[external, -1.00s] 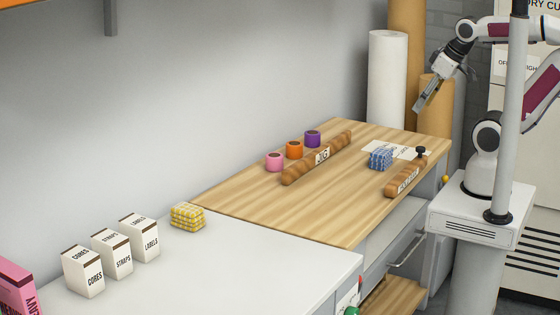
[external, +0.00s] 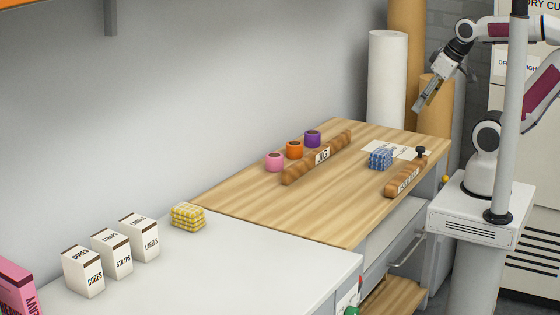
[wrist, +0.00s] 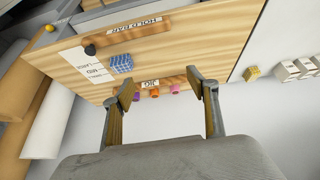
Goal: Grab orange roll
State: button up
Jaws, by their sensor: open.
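The orange roll (external: 294,150) stands on the wooden worktop (external: 270,205) near the wall, between a pink roll (external: 275,162) and a purple roll (external: 312,138). In the wrist view the orange roll (wrist: 155,94) shows between my fingers, farther off. My gripper (external: 418,106) is high above the right back end of the worktop, well away from the rolls. In the wrist view my gripper (wrist: 162,92) is open and empty, with its two fingers spread apart.
A wooden bar labelled JIG (external: 318,158) lies just in front of the rolls. A second bar (external: 406,179) with a black knob and a blue patterned block (external: 380,159) sit at the right. A yellow block (external: 187,217) and white boxes (external: 113,253) stand at the left. White roll (external: 387,80) stands behind.

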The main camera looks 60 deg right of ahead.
jog(key=shift+w, duration=0.1)
jog(key=n+t, duration=0.2)
jog(key=t, duration=0.4)
send_over(300, 144)
jog(key=s+d, duration=0.2)
jog(key=s, duration=0.7)
notch_tip(300, 144, down, 13)
jog(key=w+f, duration=0.1)
jog(key=f, duration=0.2)
jog(key=w+f+y, duration=0.1)
jog(key=f, duration=0.2)
jog(key=w+f+y, duration=0.1)
jog(key=w+f, duration=0.1)
jog(key=f, duration=0.1)
jog(key=shift+a+f+t, duration=0.1)
jog(key=shift+a+t, duration=0.1)
jog(key=shift+t, duration=0.1)
jog(key=shift+a+f, duration=0.15)
jog(key=shift+f, duration=0.65)
jog(key=shift+x, duration=1.35)
jog(key=shift+r, duration=0.1)
